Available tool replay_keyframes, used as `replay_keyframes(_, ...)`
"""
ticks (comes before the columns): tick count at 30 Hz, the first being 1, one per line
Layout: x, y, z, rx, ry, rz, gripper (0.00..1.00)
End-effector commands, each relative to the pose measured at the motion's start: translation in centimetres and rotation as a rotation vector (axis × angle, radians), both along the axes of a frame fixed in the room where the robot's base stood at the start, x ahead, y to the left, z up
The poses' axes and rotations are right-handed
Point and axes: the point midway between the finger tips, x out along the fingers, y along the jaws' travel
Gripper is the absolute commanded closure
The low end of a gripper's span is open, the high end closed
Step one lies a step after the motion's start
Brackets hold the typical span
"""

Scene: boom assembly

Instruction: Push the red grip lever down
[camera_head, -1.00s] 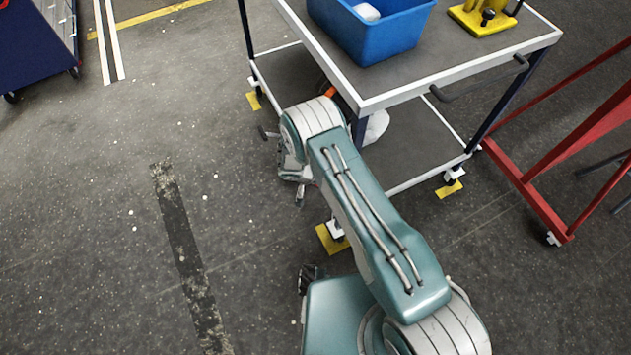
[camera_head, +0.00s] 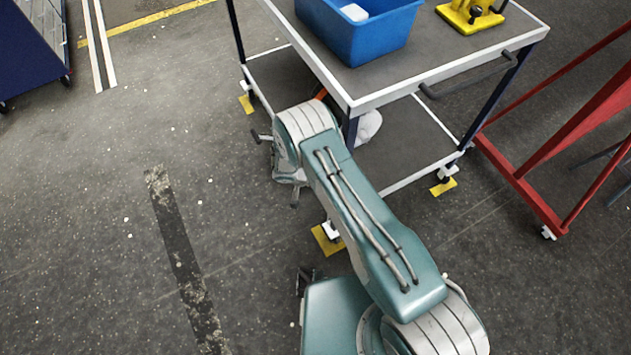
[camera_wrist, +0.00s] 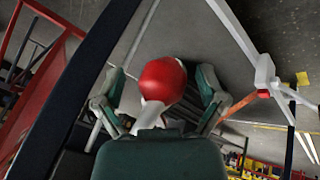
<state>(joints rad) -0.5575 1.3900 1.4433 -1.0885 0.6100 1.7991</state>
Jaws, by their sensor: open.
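My gripper (camera_wrist: 160,82) is open in the wrist view, with one green-tipped finger on each side of a rounded red part (camera_wrist: 162,78) above a pale neck. The red part looks like the grip lever, but its shape is foreshortened and I cannot tell for sure. I cannot tell whether the fingers touch it. In the head view my arm reaches to the near left corner of a cart (camera_head: 395,97). My gripper is mostly hidden there behind my arm. A small orange-red bit (camera_head: 321,94) and a white rounded object (camera_head: 369,125) show under the cart top.
A blue bin (camera_head: 365,35) and a yellow fixture (camera_head: 470,15) stand on the cart top. Cart legs and a lower shelf (camera_head: 410,150) are close to my arm. A red frame (camera_head: 545,195) stands at the right.

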Motion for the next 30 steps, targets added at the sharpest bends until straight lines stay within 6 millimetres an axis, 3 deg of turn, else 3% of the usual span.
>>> replay_keyframes(5, -0.2, 0.5, 0.7, 0.001, -0.001, 0.002, 0.1)
replay_keyframes(21, -2.8, 4.6, 9.3, 0.001, 0.0, 0.001, 0.1)
replay_keyframes(30, -3.1, 5.1, 10.2, 0.001, 0.002, -0.001, 0.1)
